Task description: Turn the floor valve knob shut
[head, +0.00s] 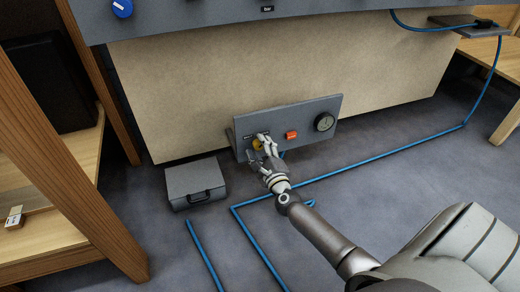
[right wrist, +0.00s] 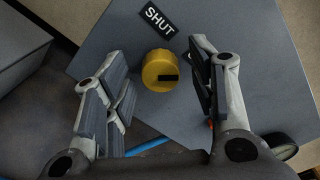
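The floor valve knob is a round yellow knob (head: 257,145) on the left part of a grey panel (head: 308,112) low on the floor. In the right wrist view the knob (right wrist: 158,70) has a dark mark pointing to the right. A "SHUT" label (right wrist: 160,20) sits above it; a second label is mostly hidden behind a finger. My right gripper (head: 264,144) is at the panel. In the right wrist view its fingers (right wrist: 160,62) are open, one on each side of the knob, with gaps visible on both sides. My left gripper is not in view.
The panel also carries a red switch (head: 291,135) and a round gauge (head: 324,122). A grey case with a handle (head: 195,183) stands left of the panel. Blue hose (head: 370,160) runs along the floor. A wooden shelf (head: 60,160) stands at the left.

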